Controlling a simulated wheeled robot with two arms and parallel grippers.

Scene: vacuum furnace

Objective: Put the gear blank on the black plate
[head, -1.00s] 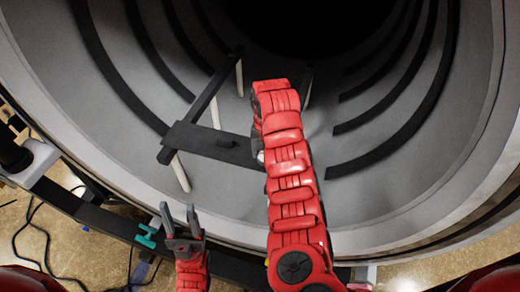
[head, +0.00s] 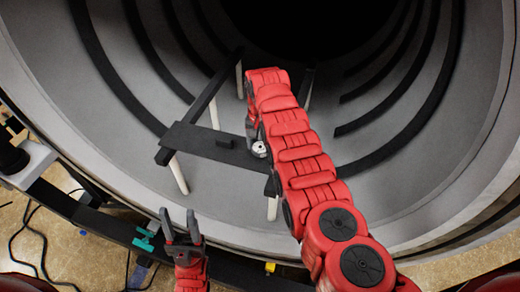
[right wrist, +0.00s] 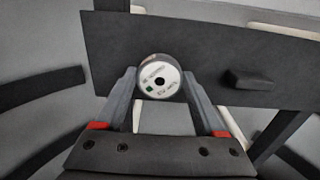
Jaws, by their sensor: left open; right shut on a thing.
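The gear blank (head: 259,149) is a small pale metal disc with a centre hole. In the right wrist view the gear blank (right wrist: 159,78) shows a white, marked face. My right gripper (right wrist: 158,84) is shut on it, one finger on each side. The black plate (head: 200,139) lies across the rails inside the furnace; in the right wrist view the plate (right wrist: 190,45) is behind the blank. The blank is at the plate's right part; I cannot tell whether it touches. My left gripper (head: 180,224) is open and empty, outside the furnace mouth.
A small dark block (head: 224,143) rises from the plate, left of the blank. A dark rail (head: 212,92) and pale posts (head: 178,174) support the plate. The curved furnace wall (head: 400,170) surrounds it. A teal item (head: 144,240) sits by the front rim.

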